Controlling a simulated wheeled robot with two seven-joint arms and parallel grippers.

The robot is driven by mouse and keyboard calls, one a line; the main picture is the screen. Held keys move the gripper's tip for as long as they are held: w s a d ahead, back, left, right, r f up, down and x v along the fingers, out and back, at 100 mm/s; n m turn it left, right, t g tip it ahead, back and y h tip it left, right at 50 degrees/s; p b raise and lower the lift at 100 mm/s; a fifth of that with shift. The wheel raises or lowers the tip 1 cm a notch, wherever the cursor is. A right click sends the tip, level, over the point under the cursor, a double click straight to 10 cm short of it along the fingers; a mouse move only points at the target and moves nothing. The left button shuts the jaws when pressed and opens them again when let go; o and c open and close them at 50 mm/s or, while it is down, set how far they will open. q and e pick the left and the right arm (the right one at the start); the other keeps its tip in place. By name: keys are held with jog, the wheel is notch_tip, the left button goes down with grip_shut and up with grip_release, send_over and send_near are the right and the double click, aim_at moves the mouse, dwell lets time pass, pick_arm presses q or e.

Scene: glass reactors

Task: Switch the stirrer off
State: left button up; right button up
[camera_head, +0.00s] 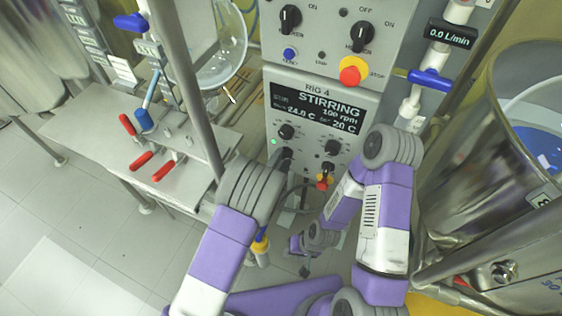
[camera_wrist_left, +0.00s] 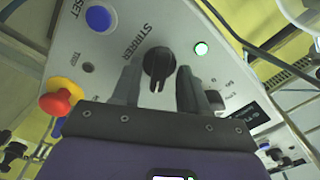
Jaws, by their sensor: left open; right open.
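The black STIRRER knob (camera_wrist_left: 157,67) is in the middle of the left wrist view, with its grip ridge running up and down in that picture. My left gripper (camera_wrist_left: 158,88) is open, with one finger on either side of the knob. I cannot tell whether the fingers touch it. In the head view my left gripper (camera_head: 286,160) is at the lower panel and hides most of the knob. The display (camera_head: 318,108) reads STIRRING, 100 rpm. My right gripper (camera_head: 299,244) is low, away from the panel, its fingers unclear.
A red-and-yellow stop button (camera_wrist_left: 62,97) and a blue RESET button (camera_wrist_left: 98,18) are near the knob. Two other knobs (camera_head: 287,131) (camera_head: 333,147) sit under the display. A steel vessel (camera_head: 475,150) stands at right; a bench with red-handled clamps (camera_head: 140,160) is at left.

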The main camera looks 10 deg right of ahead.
pick_arm(q)
grip_shut()
jog(key=shift+n, duration=0.3)
jog(key=n, duration=1.1)
jog(key=shift+f, duration=0.1)
jog(key=shift+s+n, duration=0.1)
jog(key=shift+n, duration=0.2)
dwell(0.4)
grip_release()
